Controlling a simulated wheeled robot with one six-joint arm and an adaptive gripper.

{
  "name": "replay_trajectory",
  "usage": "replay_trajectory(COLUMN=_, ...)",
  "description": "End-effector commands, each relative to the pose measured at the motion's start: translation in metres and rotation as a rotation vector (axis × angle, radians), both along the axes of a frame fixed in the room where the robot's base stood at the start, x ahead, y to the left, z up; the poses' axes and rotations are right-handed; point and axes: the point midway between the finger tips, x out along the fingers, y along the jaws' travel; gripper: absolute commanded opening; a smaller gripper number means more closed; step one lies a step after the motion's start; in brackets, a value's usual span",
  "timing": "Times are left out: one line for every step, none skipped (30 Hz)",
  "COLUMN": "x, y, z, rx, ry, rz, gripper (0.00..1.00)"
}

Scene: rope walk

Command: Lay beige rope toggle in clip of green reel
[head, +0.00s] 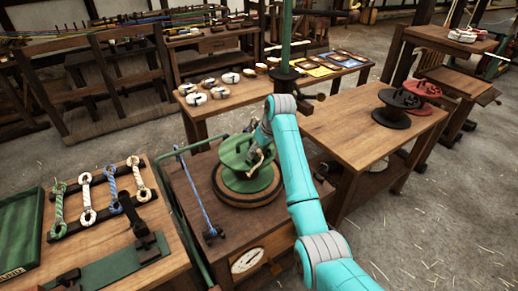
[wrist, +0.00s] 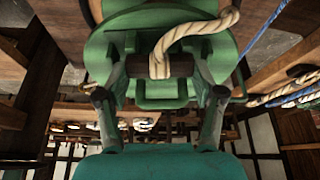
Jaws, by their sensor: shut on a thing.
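The green reel (head: 238,178) lies flat on a round wooden turntable on the middle bench. It fills the upper middle of the wrist view (wrist: 108,52). My gripper (head: 262,152) is over the reel's right side. In the wrist view, my gripper (wrist: 161,85) is shut on the beige rope toggle (wrist: 185,40), a pale twisted rope with a dark crossbar between the fingers. The rope curves up to the right across the reel. The toggle is close to the reel's green clip parts; I cannot tell whether it is seated in the clip.
A black reel (head: 392,112) and a red reel (head: 424,90) are on the right bench. A rack of several rope pieces (head: 88,198) and a green tray (head: 20,230) are on the left table. A blue rope (head: 195,190) runs along the bench's left side.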

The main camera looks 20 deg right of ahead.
Motion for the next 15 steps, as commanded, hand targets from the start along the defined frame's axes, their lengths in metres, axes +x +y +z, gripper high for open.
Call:
replay_trajectory(x=-0.0001, y=0.0000, z=-0.0008, rx=0.000, ry=0.000, rz=0.000, gripper=0.44)
replay_trajectory(x=0.0000, y=0.0000, z=-0.0012, rx=0.000, ry=0.000, rz=0.000, gripper=0.44)
replay_trajectory(x=0.0000, y=0.0000, z=-0.0017, rx=0.000, ry=0.000, rz=0.000, gripper=0.44)
replay_trajectory(x=-0.0001, y=0.0000, z=-0.0021, rx=0.000, ry=0.000, rz=0.000, gripper=0.44)
replay_trajectory(x=0.0000, y=0.0000, z=-0.0025, rx=0.000, ry=0.000, rz=0.000, gripper=0.44)
replay_trajectory(x=-0.0001, y=0.0001, z=-0.0030, rx=0.000, ry=0.000, rz=0.000, gripper=0.44)
replay_trajectory(x=-0.0001, y=0.0000, z=-0.0034, rx=0.000, ry=0.000, rz=0.000, gripper=0.44)
replay_trajectory(x=-0.0002, y=0.0000, z=-0.0038, rx=0.000, ry=0.000, rz=0.000, gripper=0.44)
replay_trajectory(x=-0.0001, y=0.0000, z=-0.0035, rx=0.000, ry=0.000, rz=0.000, gripper=0.78)
replay_trajectory(x=0.0000, y=0.0000, z=-0.0034, rx=0.000, ry=0.000, rz=0.000, gripper=0.85)
replay_trajectory(x=0.0000, y=0.0000, z=-0.0034, rx=0.000, ry=0.000, rz=0.000, gripper=0.93)
replay_trajectory(x=0.0000, y=0.0000, z=-0.0034, rx=0.000, ry=0.000, rz=0.000, gripper=0.97)
replay_trajectory(x=0.0000, y=0.0000, z=-0.0032, rx=0.000, ry=0.000, rz=0.000, gripper=0.97)
replay_trajectory(x=0.0000, y=0.0000, z=-0.0031, rx=0.000, ry=0.000, rz=0.000, gripper=0.97)
replay_trajectory(x=0.0001, y=-0.0001, z=-0.0031, rx=0.000, ry=0.000, rz=0.000, gripper=0.97)
